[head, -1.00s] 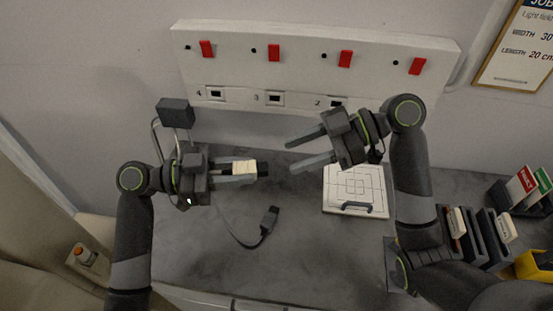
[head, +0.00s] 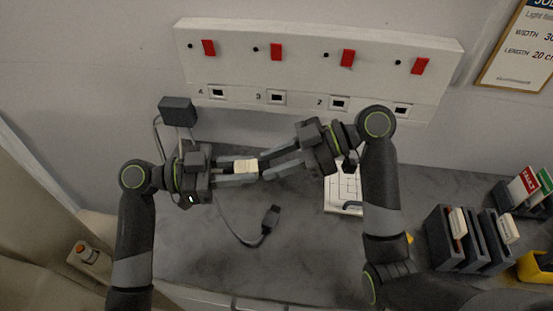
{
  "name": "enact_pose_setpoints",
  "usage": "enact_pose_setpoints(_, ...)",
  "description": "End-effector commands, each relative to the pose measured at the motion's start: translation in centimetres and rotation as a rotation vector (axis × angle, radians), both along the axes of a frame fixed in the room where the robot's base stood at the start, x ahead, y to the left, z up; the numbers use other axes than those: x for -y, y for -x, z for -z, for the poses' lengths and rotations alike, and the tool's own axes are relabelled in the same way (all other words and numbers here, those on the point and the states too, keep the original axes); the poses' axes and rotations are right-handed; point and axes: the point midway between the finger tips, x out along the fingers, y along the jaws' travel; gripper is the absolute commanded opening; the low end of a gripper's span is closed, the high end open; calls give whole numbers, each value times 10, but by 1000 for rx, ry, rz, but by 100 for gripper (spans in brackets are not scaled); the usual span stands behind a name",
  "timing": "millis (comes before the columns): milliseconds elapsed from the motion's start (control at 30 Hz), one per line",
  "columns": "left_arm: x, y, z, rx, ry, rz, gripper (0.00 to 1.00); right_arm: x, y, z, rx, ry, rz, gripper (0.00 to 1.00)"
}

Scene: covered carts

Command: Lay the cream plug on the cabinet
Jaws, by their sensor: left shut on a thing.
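The cream plug (head: 245,166) is held level between the fingers of my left gripper (head: 238,171), above the grey top of the cabinet (head: 190,258). Its body is cream and its dark right end is largely hidden among fingertips. My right gripper (head: 268,165) has come in from the right, with its fingers apart on either side of that dark end. I cannot tell whether they touch it.
A dark plug (head: 271,216) on a cable lies on the cabinet. A white panel (head: 300,65) with red switches and numbered sockets stands behind. A white gridded board (head: 345,190) is partly hidden by my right arm. Dark card racks (head: 443,240) stand at right.

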Motion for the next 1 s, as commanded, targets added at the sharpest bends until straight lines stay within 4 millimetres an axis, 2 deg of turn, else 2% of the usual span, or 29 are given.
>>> enact_pose_setpoints(33,0,0,0,0,0,0,0,0,0,0,0,0,0,24)
enact_pose_setpoints(200,0,0,0,0,1,2,0,0,0,0,1,0,2,1)
enact_pose_setpoints(233,0,0,0,0,1,2,0,0,-1,0,1,0,2,0)
enact_pose_setpoints(267,0,1,0,0,0,2,31,0,-1,0,1,0,2,0)
enact_pose_setpoints(433,0,0,0,0,0,2,53,0,0,0,1,0,2,0)
enact_pose_setpoints(767,-2,0,0,0,-1,0,53,0,0,0,1,0,1,0)
enact_pose_setpoints(1000,-27,2,1,-1,-6,-1,53,0,0,0,0,0,0,0)
